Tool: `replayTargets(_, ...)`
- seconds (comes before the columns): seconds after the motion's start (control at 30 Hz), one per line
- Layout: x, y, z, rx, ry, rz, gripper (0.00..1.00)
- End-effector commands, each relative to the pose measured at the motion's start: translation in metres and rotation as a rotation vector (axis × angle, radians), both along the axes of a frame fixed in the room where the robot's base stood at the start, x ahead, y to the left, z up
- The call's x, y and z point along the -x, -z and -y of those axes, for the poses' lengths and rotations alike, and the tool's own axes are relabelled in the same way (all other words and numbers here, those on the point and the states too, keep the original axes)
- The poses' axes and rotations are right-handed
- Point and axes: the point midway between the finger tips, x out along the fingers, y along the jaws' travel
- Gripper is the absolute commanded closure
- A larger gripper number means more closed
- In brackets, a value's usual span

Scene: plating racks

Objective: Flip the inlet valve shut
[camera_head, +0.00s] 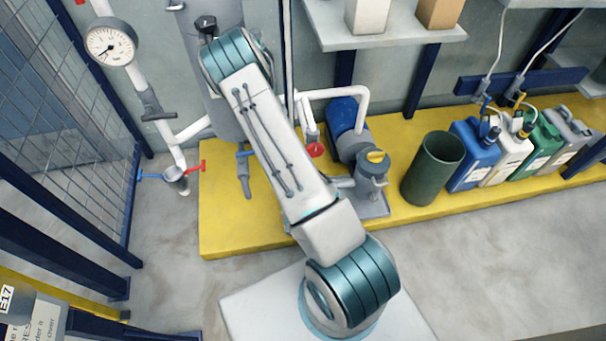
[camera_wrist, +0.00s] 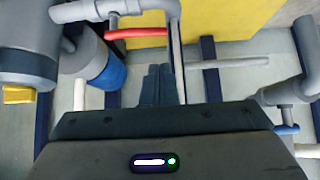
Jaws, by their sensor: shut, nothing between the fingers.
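A red valve lever (camera_wrist: 135,33) lies across the upper middle of the wrist view, beside a grey pipe fitting (camera_wrist: 125,8). A red handle (camera_head: 316,149) on the white pipe by the pump shows in the head view and looks like the same one. No readable label marks it as the inlet valve. My gripper (camera_wrist: 161,72) is shut and empty. Its dark fingertips appear just below and right of the red lever, and I cannot tell whether they touch it. In the head view my arm hides the gripper.
A blue pump (camera_head: 345,118) with a yellow cap (camera_head: 377,157) stands right of the red handle. A grey tank (camera_head: 215,95) is behind my arm. A drain with red and blue levers (camera_head: 177,176) is at left. A green bin (camera_head: 433,168) and several canisters (camera_head: 473,155) stand right.

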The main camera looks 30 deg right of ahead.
Motion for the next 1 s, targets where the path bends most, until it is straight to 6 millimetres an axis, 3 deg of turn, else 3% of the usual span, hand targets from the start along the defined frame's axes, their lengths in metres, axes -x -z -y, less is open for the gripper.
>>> replayTargets(0.37, -0.003, 0.004, 0.001, 0.0, -0.001, 0.002, 1.0)
replayTargets(0.8, -0.048, 0.056, 0.015, 0.001, -0.001, 0.002, 1.0)
replayTargets(1.0, -0.062, 0.071, 0.019, 0.0, 0.0, 0.001, 1.0)
